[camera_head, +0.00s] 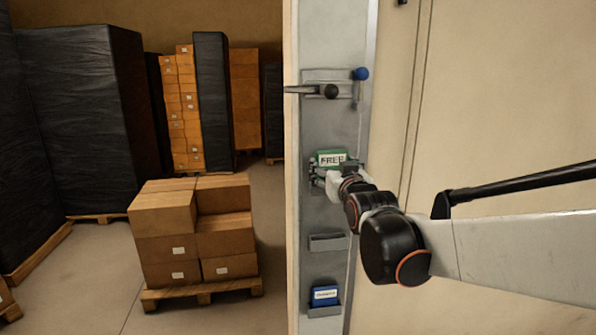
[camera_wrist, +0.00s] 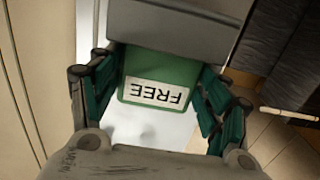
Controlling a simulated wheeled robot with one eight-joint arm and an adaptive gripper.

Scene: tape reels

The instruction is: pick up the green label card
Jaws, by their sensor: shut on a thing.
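My gripper (camera_head: 325,172) is at the card, with one finger at each side edge. In the wrist view my gripper (camera_wrist: 158,78) is shut on the card's sides. The finger contact is partly hidden in the head view.
A lever handle (camera_head: 318,91) and a blue knob (camera_head: 361,73) are above the card. Below are an empty-looking holder (camera_head: 327,242) and a blue card (camera_head: 325,294) in another holder. Boxes on a pallet (camera_head: 200,292) stand to the left, with clear floor between.

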